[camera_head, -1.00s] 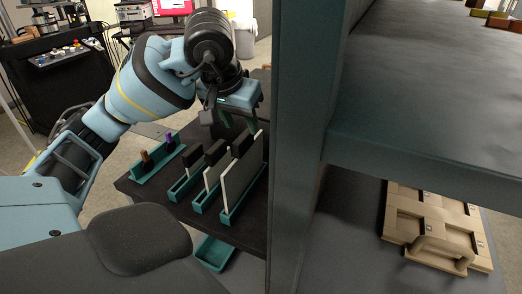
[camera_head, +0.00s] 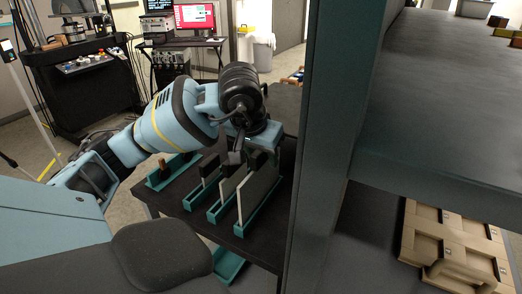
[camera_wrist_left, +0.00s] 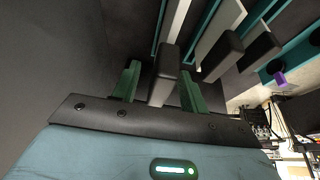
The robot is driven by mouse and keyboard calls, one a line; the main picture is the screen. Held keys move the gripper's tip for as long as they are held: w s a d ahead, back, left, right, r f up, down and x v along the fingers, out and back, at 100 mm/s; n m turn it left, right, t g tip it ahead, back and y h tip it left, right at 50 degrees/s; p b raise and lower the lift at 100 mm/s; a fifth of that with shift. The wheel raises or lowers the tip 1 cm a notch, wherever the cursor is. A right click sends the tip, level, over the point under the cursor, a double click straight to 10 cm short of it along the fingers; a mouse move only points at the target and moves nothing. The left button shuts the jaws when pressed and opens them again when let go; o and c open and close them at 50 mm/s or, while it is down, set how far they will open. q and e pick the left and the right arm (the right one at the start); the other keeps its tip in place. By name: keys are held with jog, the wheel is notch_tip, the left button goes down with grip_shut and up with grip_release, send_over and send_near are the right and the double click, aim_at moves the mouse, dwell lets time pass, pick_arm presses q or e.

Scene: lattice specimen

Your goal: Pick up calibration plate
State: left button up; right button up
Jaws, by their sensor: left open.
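Upright pale plates stand in teal slotted holders on a dark shelf; I cannot tell for sure which is the calibration plate. The rightmost plate (camera_head: 260,188) has a dark handle on top and sits in its holder (camera_head: 247,223). My left gripper (camera_wrist_left: 161,88) is open and points down above that plate. In the head view the gripper's body partly hides the fingers and handle. A second pale plate (camera_head: 229,188) stands just left. My right gripper is not in view.
A teal post (camera_head: 325,150) rises close to the right of the plates, beside a grey upper shelf (camera_head: 450,100). A holder with small pegs (camera_head: 168,173) stands left of the plates.

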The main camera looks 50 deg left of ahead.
pick_arm(q)
jog(key=shift+w+a+f, duration=0.1)
jog(key=shift+w+f, duration=0.15)
jog(key=shift+f, duration=0.35)
grip_shut()
jog(key=shift+r, duration=0.1)
dwell(0.9)
